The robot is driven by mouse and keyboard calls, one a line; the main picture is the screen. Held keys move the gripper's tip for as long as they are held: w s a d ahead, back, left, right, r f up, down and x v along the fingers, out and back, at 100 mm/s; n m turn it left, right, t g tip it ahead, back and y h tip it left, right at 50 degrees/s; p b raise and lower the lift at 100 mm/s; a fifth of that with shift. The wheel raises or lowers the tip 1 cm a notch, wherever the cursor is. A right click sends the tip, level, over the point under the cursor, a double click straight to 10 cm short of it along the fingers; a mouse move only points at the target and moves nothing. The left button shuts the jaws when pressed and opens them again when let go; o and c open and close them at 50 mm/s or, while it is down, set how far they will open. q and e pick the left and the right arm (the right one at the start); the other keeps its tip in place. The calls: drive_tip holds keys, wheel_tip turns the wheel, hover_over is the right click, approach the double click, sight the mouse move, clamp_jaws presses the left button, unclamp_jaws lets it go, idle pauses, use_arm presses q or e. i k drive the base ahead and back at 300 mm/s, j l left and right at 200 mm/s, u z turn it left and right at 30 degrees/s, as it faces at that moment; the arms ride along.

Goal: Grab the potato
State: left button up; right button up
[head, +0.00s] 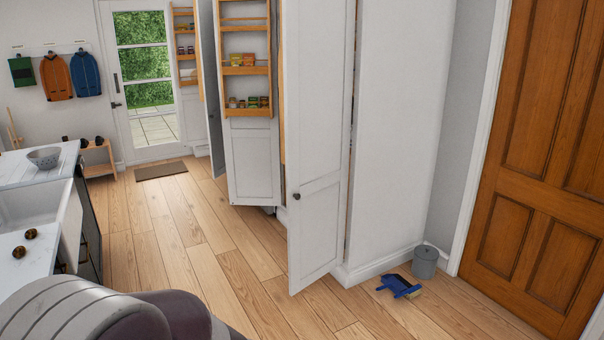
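I cannot make out a potato in the head view. Two small dark brown round things, one of them (30,234) nearer the sink, sit on the white counter (20,275) at the left; they are too small to identify. Small items stand on the door racks, and I cannot tell any of them as a potato. The insides of the cupboards are mostly hidden. Neither of my grippers is in view.
Open white cupboard doors (319,150) jut into the room. A door rack (246,71) holds small packets and jars. A grey bowl (44,157) stands beyond the sink (30,205). A blue dustpan (398,286) and grey bin (425,262) are at right. The middle floor is clear.

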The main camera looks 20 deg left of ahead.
sight(30, 233)
drive_tip(key=i+j+u, duration=0.2)
drive_tip(key=i+u, duration=0.55)
drive_tip(key=u, duration=0.15)
drive_tip(key=i+u, duration=0.7)
drive_tip(key=i, duration=0.5)
drive_tip(key=i+l+u, duration=0.25)
drive_tip(key=i, duration=0.5)
drive_tip(key=i+j+u, duration=0.15)
drive_tip(key=i+u, duration=0.8)
drive_tip(key=i, duration=0.15)
